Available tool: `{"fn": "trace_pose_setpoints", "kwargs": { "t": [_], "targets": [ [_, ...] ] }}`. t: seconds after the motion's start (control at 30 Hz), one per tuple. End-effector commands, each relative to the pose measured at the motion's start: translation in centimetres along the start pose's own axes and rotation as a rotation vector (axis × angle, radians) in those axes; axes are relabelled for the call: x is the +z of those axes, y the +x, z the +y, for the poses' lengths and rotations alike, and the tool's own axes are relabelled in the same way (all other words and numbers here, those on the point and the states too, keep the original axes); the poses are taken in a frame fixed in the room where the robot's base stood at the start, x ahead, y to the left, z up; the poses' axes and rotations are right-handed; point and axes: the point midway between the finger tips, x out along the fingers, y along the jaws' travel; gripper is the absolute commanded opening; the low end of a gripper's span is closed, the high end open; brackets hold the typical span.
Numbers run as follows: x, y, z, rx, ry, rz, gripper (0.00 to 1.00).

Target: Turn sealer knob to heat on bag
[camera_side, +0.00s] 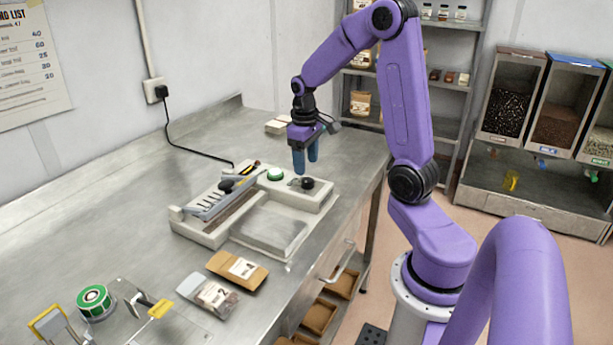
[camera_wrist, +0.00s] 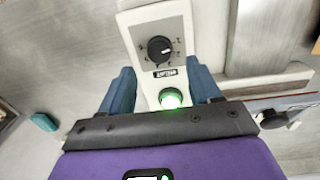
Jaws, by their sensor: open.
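The sealer (camera_side: 250,205) is a pale machine on the steel bench, with a grey plate in front. Its black knob (camera_side: 307,183) sits on the control panel at the right end. In the wrist view the knob (camera_wrist: 159,48) has a white pointer mark and a printed scale around it. A lit green button (camera_wrist: 171,98) is close by; it also shows in the side view (camera_side: 275,174). My gripper (camera_side: 306,168) is open and empty, with blue fingers pointing down above the panel, apart from the knob. A brown bag (camera_side: 237,270) and a clear-fronted bag (camera_side: 207,295) lie in front of the sealer.
A black cable (camera_side: 185,148) runs from a wall socket (camera_side: 155,90) to the sealer. A green tape roll (camera_side: 94,302) stands at the front left. A shelf (camera_side: 440,75) and bins (camera_side: 540,105) stand behind. The bench left of the sealer is clear.

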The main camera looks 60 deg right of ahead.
Motion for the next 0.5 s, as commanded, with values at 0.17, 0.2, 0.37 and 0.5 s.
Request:
{"fn": "trace_pose_setpoints", "kwargs": {
  "t": [0.17, 0.2, 0.37, 0.5],
  "targets": [
    [0.1, 3.1, 0.0, -0.001, 0.001, -0.004, 0.63],
    [0.0, 3.6, 0.0, -0.001, 0.001, -0.004, 0.63],
    [0.0, 5.0, 0.0, 0.0, 0.0, -0.002, 0.63],
    [0.0, 5.4, 0.0, 0.0, 0.0, 0.001, 0.63]
  ]
}}
